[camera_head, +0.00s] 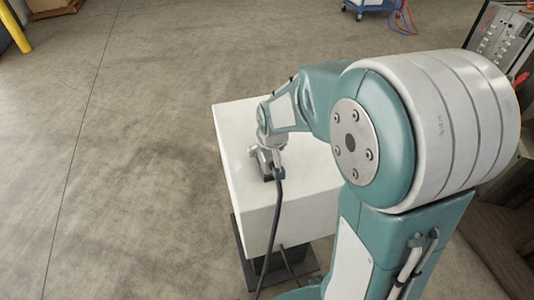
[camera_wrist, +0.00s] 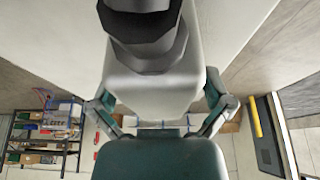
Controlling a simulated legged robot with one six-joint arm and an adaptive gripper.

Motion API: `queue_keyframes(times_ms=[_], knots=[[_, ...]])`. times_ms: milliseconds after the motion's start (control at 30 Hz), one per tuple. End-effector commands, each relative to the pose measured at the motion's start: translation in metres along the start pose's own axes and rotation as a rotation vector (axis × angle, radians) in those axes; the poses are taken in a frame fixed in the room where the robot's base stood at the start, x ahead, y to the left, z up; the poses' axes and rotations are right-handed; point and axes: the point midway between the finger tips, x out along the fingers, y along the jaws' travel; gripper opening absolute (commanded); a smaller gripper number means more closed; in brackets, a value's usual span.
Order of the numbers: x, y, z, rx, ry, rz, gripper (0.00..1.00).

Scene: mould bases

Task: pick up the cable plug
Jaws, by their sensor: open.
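The cable plug is small in the head view, a grey body (camera_head: 262,160) on top of the white block (camera_head: 235,150), partly hidden by my gripper (camera_head: 265,146) above it. A black cable runs from it over the block's near side. In the wrist view the plug looks like a large pale grey body (camera_wrist: 152,85) with a dark round cable end (camera_wrist: 145,22) at the top, close to the camera. My gripper (camera_wrist: 160,108) is open, with one finger at each side of this body. I cannot tell whether either finger touches it.
The white block stands on a dark base (camera_head: 245,262). The concrete floor (camera_head: 110,190) to the left is clear. A control panel (camera_head: 500,35) is at the upper right and a blue cart (camera_head: 372,5) at the far back. Shelves (camera_wrist: 45,135) show in the wrist view.

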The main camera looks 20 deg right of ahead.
Motion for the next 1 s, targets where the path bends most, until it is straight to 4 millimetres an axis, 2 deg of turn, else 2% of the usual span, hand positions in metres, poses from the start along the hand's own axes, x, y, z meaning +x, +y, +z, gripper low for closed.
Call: queue_keyframes(times_ms=[967,1000], knots=[[0.0055,-0.0001,0.0020,0.000,0.000,0.000,1.00],[0.0055,-0.0001,0.0020,0.000,0.000,0.000,0.91]])
